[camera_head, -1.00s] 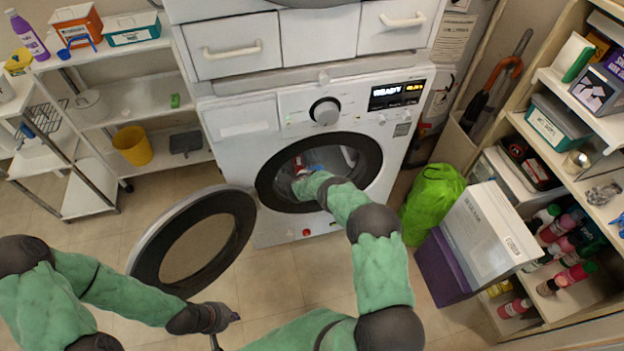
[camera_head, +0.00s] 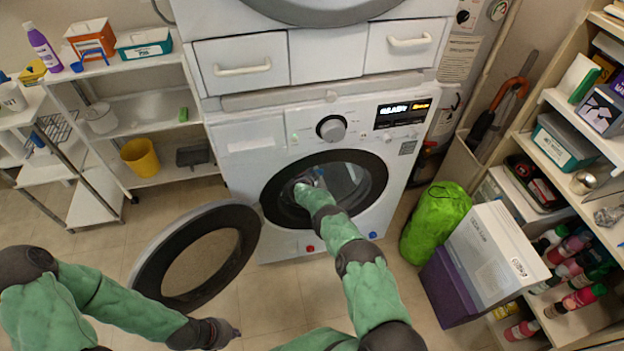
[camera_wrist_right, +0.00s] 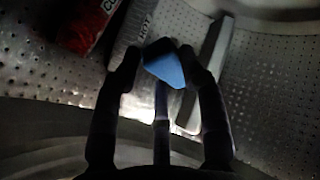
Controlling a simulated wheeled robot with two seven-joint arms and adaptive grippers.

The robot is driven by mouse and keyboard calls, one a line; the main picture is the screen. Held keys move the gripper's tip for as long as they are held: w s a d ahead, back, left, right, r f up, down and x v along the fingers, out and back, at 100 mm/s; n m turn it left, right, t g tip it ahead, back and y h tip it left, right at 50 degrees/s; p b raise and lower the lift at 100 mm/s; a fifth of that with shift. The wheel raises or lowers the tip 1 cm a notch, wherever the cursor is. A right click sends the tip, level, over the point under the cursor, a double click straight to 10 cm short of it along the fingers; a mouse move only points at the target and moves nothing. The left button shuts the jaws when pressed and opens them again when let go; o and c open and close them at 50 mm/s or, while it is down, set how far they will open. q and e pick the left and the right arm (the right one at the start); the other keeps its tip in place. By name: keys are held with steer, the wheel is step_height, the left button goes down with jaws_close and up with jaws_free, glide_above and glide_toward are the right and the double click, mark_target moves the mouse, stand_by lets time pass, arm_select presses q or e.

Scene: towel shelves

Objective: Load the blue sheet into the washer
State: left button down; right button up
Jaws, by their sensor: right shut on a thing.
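The white washer (camera_head: 245,170) stands in the middle, its display lit and its round door (camera_head: 150,268) swung open to the left. My right arm reaches through the dark-rimmed opening, and my right gripper (camera_head: 306,183) is inside the drum, small in the head view. In the right wrist view, the right gripper (camera_wrist_right: 165,72) is shut on the blue sheet (camera_wrist_right: 165,68), a small blue piece between its fingertips. The perforated drum wall (camera_wrist_right: 45,70) shows behind it. My left gripper (camera_head: 226,333) is low in the head view, below the door; its finger opening is unclear.
A green bag (camera_head: 435,222) and a white box (camera_head: 497,255) stand right of the washer. Shelves flank both sides.

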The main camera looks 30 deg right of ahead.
steer(key=o, duration=0.8)
steer(key=shift+c, duration=0.2)
steer(key=s+a+r+p, duration=0.1)
steer(key=s+a+p, duration=0.1)
steer(key=s+p, duration=0.7)
steer(key=s+a+r+p, duration=0.1)
steer(key=s+a+p, duration=0.1)
steer(key=s+p, duration=0.8)
steer(key=shift+s+a+p, duration=0.25)
steer(key=shift+a+p, duration=0.05)
steer(key=shift+p, duration=0.5)
